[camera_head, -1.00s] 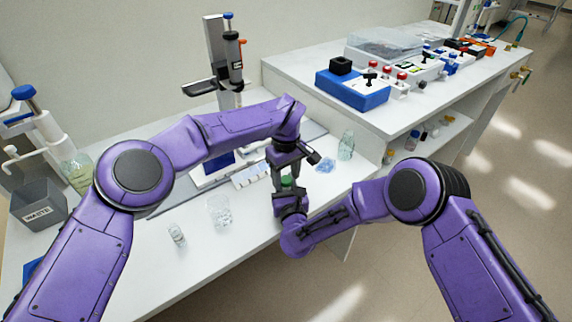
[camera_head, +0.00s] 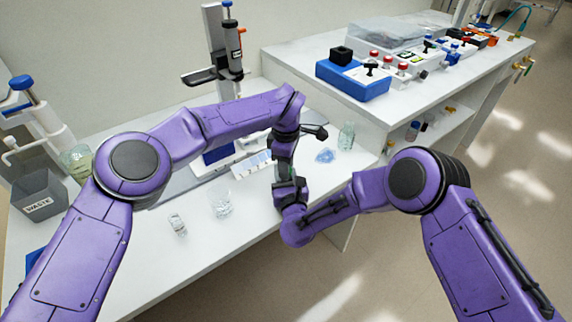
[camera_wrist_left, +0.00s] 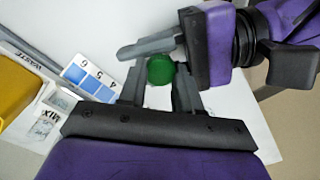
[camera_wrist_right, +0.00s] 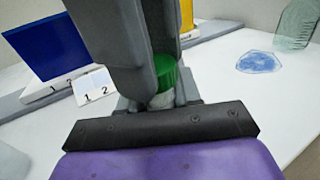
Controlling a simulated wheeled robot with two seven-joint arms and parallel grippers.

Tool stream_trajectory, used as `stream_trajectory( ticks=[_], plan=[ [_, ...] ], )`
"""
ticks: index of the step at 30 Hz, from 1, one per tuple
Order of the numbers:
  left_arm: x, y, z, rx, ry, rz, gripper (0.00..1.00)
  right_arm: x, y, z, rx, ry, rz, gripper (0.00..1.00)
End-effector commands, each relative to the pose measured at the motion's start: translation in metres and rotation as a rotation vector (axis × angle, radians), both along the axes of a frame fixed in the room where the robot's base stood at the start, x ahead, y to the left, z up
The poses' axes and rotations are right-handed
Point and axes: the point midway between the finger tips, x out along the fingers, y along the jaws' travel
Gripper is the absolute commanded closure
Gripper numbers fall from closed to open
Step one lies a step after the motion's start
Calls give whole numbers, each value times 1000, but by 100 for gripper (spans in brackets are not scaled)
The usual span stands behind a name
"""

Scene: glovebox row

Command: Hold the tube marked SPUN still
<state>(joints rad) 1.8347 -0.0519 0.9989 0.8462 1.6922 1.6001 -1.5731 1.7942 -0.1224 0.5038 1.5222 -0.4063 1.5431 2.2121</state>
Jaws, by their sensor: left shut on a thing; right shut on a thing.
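A tube with a green cap stands between my two grippers; its cap (camera_wrist_left: 160,69) shows in the left wrist view. In the right wrist view its pale body (camera_wrist_right: 162,99) shows below the cap. No SPUN mark is readable on it. My left gripper (camera_head: 283,163) comes from above and is shut on the cap end, one finger on each side. My right gripper (camera_head: 288,188) is shut on the tube's body lower down. In the head view the grippers hide most of the tube.
A clear beaker (camera_head: 221,203) and a small glass vial (camera_head: 178,224) stand at the front of the bench. A blue patch (camera_head: 325,156) and a glass bottle (camera_head: 346,136) are to the right. A WASTE bin (camera_head: 38,195) is at left. The bench edge is close by my right gripper.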

Motion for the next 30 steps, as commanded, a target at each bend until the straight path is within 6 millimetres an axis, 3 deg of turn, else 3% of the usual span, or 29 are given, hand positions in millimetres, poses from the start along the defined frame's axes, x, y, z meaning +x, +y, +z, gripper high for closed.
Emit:
stream_trajectory(
  ticks=[24,30],
  plan=[
    [0,0,2,-1,1,2544,100,0,0,0,0,0,0,100],
    [0,0,2,1,0,3005,100,0,0,0,0,0,1,100]
  ],
)
